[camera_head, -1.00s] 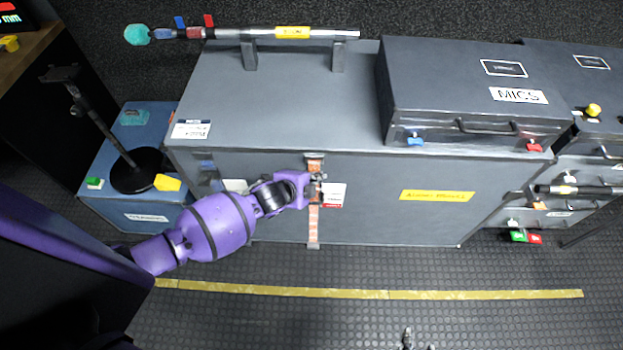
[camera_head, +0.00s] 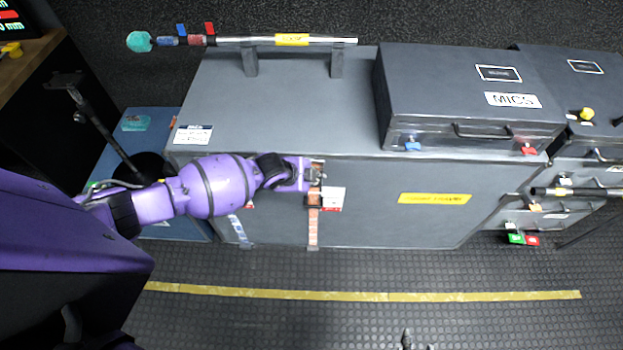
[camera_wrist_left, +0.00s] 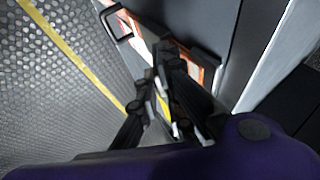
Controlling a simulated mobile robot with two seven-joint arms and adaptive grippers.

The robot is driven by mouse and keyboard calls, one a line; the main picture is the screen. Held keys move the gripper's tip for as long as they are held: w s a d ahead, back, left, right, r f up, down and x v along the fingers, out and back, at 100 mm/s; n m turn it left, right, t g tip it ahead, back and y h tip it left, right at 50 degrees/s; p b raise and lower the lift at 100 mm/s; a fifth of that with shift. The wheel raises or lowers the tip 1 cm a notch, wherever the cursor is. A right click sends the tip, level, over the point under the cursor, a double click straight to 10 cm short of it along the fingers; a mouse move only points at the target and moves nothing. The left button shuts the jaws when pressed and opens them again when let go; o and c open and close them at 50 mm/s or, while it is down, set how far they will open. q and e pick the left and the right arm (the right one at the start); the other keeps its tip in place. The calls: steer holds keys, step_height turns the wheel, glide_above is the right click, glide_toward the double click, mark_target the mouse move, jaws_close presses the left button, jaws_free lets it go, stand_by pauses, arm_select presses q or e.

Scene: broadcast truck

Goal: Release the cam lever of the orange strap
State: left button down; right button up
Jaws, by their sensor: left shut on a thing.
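The orange strap (camera_head: 313,230) runs vertically down the front of the large grey case. My left gripper (camera_head: 318,178) is at its upper part, where the buckle sits. Its fingers are shut on the cam lever, which they mostly hide. In the left wrist view the dark fingers (camera_wrist_left: 162,62) come together against the case front, with orange edges beside them; the lever's exact angle cannot be made out. Two dark fingertips of my right gripper (camera_head: 419,341) show at the bottom edge, apart and empty, far from the strap.
The large grey case (camera_head: 400,230) carries a MICS case (camera_head: 470,80) and a metal pole (camera_head: 290,40) on supports. A red-and-white tag (camera_head: 332,198) hangs right of the strap. A blue case (camera_head: 130,125) stands left. The floor in front, with a yellow line (camera_head: 370,296), is clear.

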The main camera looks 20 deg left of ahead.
arm_select(q)
steer(key=c, duration=1.9)
jaws_free()
arm_select(e)
steer(key=shift+w+r, duration=0.35)
arm_select(q)
steer(key=shift+s+r, duration=0.1)
steer(key=shift+r, duration=0.05)
steer(key=v, duration=1.1)
steer(key=shift+s+a+r, duration=0.1)
steer(key=shift+s+r, duration=0.1)
steer(key=shift+r, duration=0.05)
arm_select(e)
steer(key=shift+s+f, duration=0.15)
